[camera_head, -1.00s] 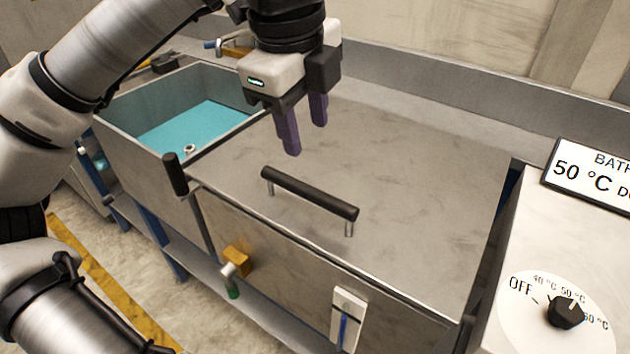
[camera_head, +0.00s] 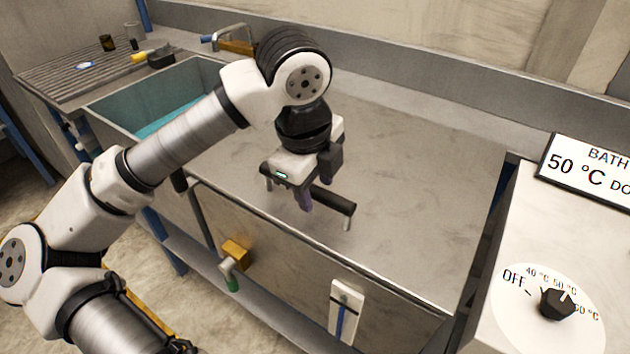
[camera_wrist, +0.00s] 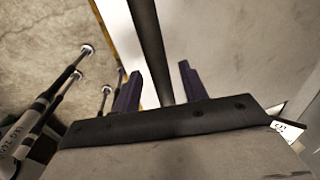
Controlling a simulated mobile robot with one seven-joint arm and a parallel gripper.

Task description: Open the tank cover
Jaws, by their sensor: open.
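The tank cover (camera_head: 420,180) is a flat grey metal lid lying closed on the tank in the head view. Its black bar handle (camera_head: 335,201) stands on short metal posts near the front edge. My gripper (camera_head: 305,197) is open at the handle and hides its middle part. In the wrist view the handle (camera_wrist: 148,45) runs between the two purple fingers of my gripper (camera_wrist: 160,85), with a gap on both sides. I cannot tell how far down the fingers reach around the bar.
An open basin (camera_head: 150,95) with blue liquid is at the left. A brass valve (camera_head: 235,252) and a white gauge plate (camera_head: 345,308) are on the tank front. A dial (camera_head: 557,304) and a bath sign (camera_head: 590,170) stand at the right.

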